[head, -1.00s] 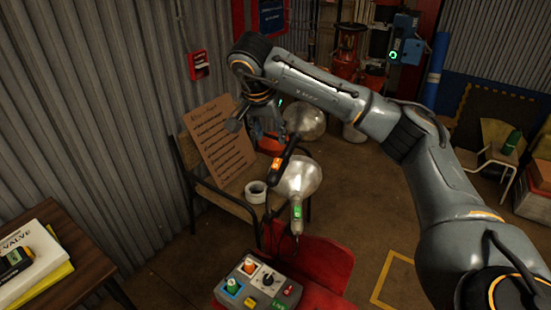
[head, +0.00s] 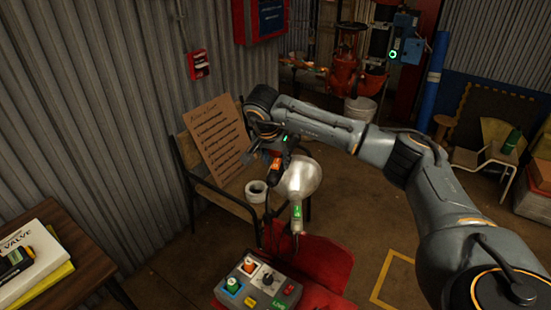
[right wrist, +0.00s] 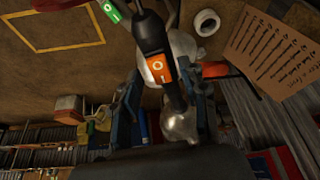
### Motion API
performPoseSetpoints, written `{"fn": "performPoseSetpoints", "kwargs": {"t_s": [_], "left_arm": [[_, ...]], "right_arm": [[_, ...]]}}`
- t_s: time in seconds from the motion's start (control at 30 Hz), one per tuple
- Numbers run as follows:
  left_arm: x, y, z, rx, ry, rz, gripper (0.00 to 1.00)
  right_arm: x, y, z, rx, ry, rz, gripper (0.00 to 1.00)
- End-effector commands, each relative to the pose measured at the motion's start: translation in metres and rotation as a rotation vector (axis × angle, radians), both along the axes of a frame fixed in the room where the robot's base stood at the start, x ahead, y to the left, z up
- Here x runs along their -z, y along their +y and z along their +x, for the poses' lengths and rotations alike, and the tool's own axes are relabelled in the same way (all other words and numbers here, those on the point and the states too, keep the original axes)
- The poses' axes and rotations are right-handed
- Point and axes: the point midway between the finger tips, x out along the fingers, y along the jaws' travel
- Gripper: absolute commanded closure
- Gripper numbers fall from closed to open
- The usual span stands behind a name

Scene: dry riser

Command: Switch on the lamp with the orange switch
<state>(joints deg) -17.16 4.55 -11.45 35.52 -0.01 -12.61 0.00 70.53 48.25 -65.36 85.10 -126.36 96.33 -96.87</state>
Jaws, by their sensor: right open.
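The orange switch (head: 275,166) sits on a black lamp handle, just below my right gripper (head: 268,146) in the head view. In the right wrist view the orange switch (right wrist: 159,68) shows marks O and I on the black handle (right wrist: 150,36). A silver shade (right wrist: 180,128) shows at its lower end, with no clear glow. My right gripper (right wrist: 167,88) is open, its fingers on either side of the handle; I cannot tell whether they touch it. A second lamp (head: 297,177) with a green switch (head: 297,211) stands close in front. My left gripper is not in view.
A red chair (head: 325,258) bears a grey control box (head: 255,286). Behind stands a wooden chair with a written cardboard sign (head: 217,140) and a white roll (head: 256,190). A table with books (head: 38,268) is at left.

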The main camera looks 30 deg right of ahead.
Motion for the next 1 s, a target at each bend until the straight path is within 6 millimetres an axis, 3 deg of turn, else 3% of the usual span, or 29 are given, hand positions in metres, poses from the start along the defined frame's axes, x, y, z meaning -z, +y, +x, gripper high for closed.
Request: {"fn": "performPoseSetpoints", "kwargs": {"t_s": [0.03, 0.23, 0.47, 0.7, 1.0], "left_arm": [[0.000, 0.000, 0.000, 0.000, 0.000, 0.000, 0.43], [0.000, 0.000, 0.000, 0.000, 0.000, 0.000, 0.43], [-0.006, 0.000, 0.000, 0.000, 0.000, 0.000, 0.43], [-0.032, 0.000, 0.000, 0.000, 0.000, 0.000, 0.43], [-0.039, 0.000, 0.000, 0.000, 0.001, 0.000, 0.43]], "right_arm": [[0.000, 0.000, 0.000, 0.000, 0.000, 0.000, 0.61], [0.000, 0.000, 0.000, 0.000, 0.000, 0.000, 1.00], [-0.003, -0.001, 0.000, 0.001, 0.017, 0.020, 1.00], [-0.006, -0.006, 0.004, 0.006, 0.137, 0.175, 1.00], [-0.003, -0.010, 0.008, 0.003, 0.232, 0.307, 1.00]]}}
